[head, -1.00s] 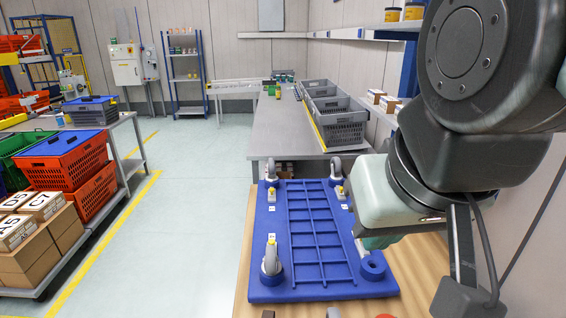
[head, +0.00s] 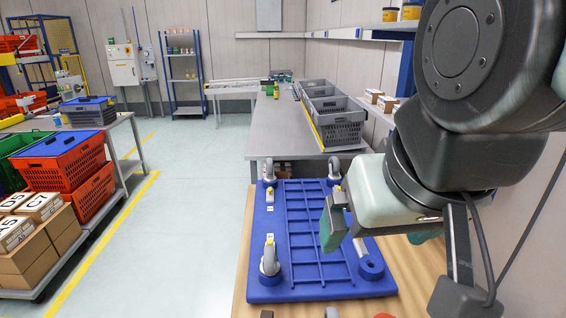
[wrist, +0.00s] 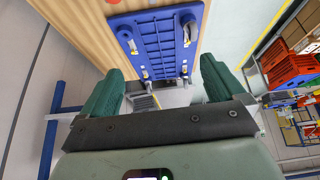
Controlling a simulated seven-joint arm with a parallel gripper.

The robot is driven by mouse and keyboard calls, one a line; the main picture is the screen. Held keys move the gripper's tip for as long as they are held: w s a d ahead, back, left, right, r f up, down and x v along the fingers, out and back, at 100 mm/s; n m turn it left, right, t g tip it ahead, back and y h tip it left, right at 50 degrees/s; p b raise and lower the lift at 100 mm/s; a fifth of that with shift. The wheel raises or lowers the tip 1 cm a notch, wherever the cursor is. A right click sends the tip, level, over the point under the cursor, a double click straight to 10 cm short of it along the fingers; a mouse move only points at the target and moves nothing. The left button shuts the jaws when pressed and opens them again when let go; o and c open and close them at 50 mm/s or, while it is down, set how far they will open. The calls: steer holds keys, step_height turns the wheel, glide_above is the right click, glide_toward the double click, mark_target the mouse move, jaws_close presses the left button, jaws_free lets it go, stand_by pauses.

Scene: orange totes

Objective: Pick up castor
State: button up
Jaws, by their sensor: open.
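A blue dolly base (head: 310,287) lies on a wooden-topped table, and it also shows in the wrist view (wrist: 160,45). Grey-wheeled castors stand at its front-left (head: 270,258), back-left (head: 269,170) and back-right (head: 334,168) corners. The front-right corner has a bare round blue socket (head: 370,266). My gripper (wrist: 158,88) is open, with two green fingers and nothing between them. In the head view, one green finger (head: 328,228) hangs above the right side of the base, apart from the castors.
Small partly cut-off objects, one red (head: 384,316), lie at the table's front edge. A grey bench (head: 272,128) with grey crates (head: 337,128) stands behind. A wall is close on the right. Orange totes (head: 66,165) stand at the left, beyond open floor.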

steer(key=w+d+f+n+g, duration=0.15)
steer(key=w+f+n, duration=0.35)
steer(key=f, duration=0.7)
steer(key=w+d+f+n+g, duration=0.15)
steer(key=w+f+n, duration=0.25)
steer(key=w+f, duration=0.5)
steer(key=s+d+f+n+h, duration=0.1)
steer(key=s+d+f+n, duration=0.1)
steer(key=f, duration=0.4)
steer(key=s+d+f+n, duration=0.1)
steer(key=s+f+n, duration=0.1)
steer(key=f, duration=0.5)
steer(key=a+n, duration=0.1)
steer(key=a, duration=0.1)
steer(key=w+a+n, duration=0.1)
steer(key=a+n, duration=0.1)
steer(key=shift+f+y, duration=0.1)
steer(key=shift+y, duration=0.2)
steer(key=shift+w+a+f+n, duration=0.1)
steer(key=shift+a+f+n, duration=0.05)
steer(key=shift+a+n, duration=0.25)
steer(key=shift+f, duration=0.3)
steer(key=shift+x, duration=2.05)
